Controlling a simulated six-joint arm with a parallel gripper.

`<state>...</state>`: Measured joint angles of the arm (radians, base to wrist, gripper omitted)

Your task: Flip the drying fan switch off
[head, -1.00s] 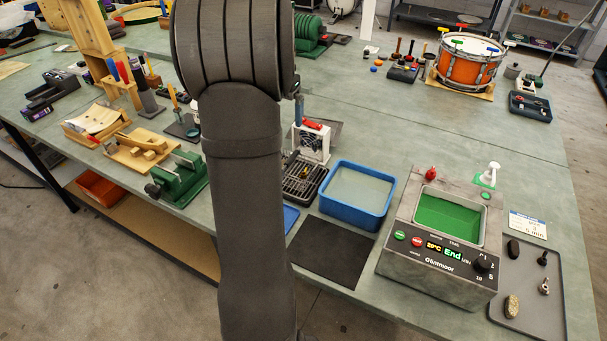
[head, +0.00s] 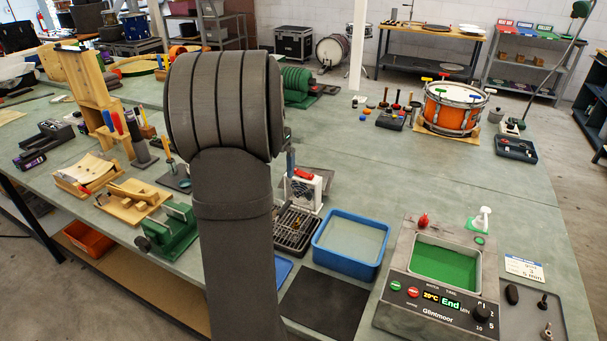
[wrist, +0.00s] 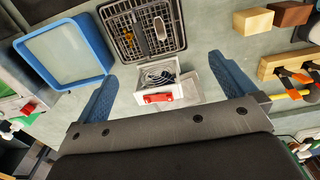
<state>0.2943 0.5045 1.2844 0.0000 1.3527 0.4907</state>
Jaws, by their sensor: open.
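The drying fan is a small white box (head: 301,196) with a round grille. It stands at the back of the black rack, just right of my arm in the head view. A red switch (head: 303,174) sits on top of it. In the wrist view the fan (wrist: 181,91) and its red switch (wrist: 157,98) lie between and below my open, empty fingers. My gripper (wrist: 162,68) has blue fingers, one either side of the fan, not visibly touching it. In the head view my arm hides most of the gripper. I cannot tell which way the switch is tilted.
A black rack (head: 296,230) stands beside the fan, with a blue tub (head: 351,268) to its right. The grey bath unit (head: 398,317) with a lit display stands farther right. A green clamp (head: 172,236) and wooden fixtures are left of my arm. Open bench lies behind the tub.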

